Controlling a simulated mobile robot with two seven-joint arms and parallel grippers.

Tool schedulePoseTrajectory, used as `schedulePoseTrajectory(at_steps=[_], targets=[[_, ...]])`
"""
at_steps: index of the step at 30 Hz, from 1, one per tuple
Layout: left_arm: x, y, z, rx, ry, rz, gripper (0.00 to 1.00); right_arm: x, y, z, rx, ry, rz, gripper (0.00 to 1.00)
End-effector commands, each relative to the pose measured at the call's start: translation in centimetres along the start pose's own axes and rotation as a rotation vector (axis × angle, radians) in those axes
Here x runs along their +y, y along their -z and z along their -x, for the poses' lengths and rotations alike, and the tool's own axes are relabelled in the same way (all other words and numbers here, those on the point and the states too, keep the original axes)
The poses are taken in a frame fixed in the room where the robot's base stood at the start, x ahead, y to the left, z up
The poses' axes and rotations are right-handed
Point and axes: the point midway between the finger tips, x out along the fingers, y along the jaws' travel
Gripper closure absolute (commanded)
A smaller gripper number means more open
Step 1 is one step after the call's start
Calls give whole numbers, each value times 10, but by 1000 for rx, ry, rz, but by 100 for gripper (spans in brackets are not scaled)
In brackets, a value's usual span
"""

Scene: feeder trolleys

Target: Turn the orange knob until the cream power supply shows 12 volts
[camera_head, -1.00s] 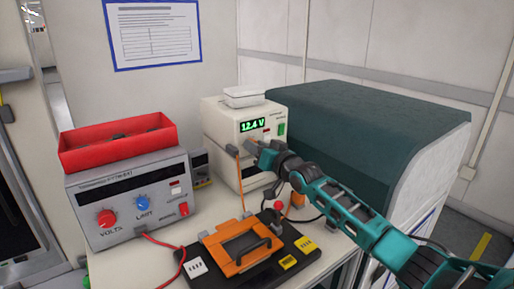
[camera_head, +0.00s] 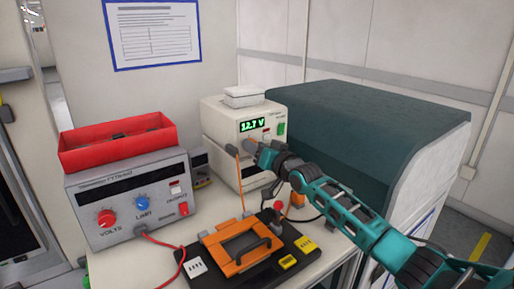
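The cream power supply (camera_head: 218,127) stands at the back of the bench. Its green display (camera_head: 252,125) reads 12.7 V. My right gripper (camera_head: 256,150) is at its front panel, just below the display. The orange knob cannot be seen; the gripper covers that part of the panel. Whether the fingers are closed on the knob is hidden. My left gripper is not in view.
A grey power supply (camera_head: 130,190) with red and blue knobs stands at left, a red bin (camera_head: 117,148) on top. An orange fixture (camera_head: 222,262) on a black board (camera_head: 290,238) lies in front. A dark green-topped cabinet (camera_head: 370,115) stands right.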

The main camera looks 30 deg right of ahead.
Motion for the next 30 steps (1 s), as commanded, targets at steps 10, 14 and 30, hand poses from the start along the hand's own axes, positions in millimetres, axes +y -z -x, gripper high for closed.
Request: schedulePoseTrajectory(at_steps=[10,14,30], targets=[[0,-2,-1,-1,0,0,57,-10,24,0,7,4,0,56],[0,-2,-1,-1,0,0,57,-23,53,0,9,5,1,56],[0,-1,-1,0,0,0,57,-71,166,1,4,1,0,56]])
